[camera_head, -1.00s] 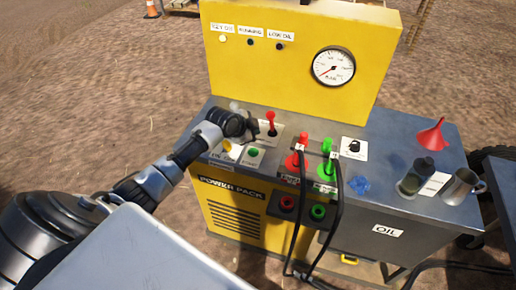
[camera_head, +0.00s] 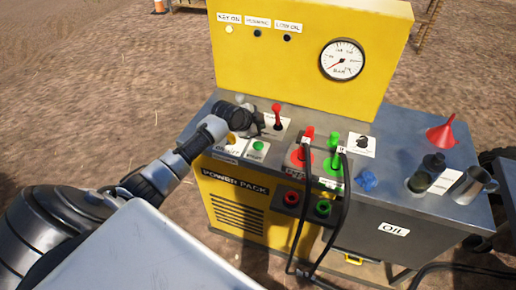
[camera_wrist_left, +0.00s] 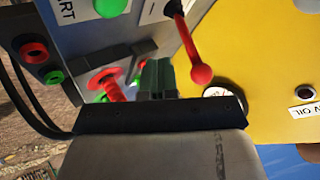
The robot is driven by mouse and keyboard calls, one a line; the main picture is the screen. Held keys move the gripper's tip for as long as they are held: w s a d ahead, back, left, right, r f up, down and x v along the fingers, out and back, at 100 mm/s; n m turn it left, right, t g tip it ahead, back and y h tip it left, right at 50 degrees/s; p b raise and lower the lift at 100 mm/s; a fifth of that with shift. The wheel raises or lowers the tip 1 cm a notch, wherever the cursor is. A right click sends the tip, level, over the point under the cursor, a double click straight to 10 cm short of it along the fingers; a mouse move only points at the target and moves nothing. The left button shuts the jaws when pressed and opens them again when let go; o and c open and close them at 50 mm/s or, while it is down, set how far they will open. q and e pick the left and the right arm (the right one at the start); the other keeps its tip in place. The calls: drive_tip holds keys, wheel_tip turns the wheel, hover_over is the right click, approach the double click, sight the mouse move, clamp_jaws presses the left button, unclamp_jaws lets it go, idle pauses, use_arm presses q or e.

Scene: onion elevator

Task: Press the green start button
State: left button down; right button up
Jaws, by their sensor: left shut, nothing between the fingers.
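The green start button (camera_head: 258,146) sits on a white label at the front left of the power pack's grey top. In the left wrist view the green button (camera_wrist_left: 110,7) shows at the top edge, beside a label ending in "RT". My left gripper (camera_head: 259,125) is shut and empty, above the panel just behind the button and apart from it. In the left wrist view its shut fingers (camera_wrist_left: 158,78) point toward the panel between the red-knobbed lever and the red and green fittings. My right gripper is out of view.
A red-knobbed lever (camera_head: 277,116) stands close to the gripper. Red (camera_head: 303,153) and green (camera_head: 333,160) fittings with black hoses are to the right. A yellow gauge panel (camera_head: 300,60) rises behind. A red funnel (camera_head: 441,134) and metal mug (camera_head: 474,186) stand at far right.

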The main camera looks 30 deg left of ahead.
use_arm(q)
drive_tip(key=b, duration=0.3)
hover_over(259, 145)
wheel_tip(259, 145, down, 4)
drive_tip(key=shift+s+f, duration=0.1)
drive_tip(key=shift+f, duration=0.55)
idle(1.2)
drive_tip(key=shift+f+b, duration=0.35)
drive_tip(key=shift+f, duration=0.1)
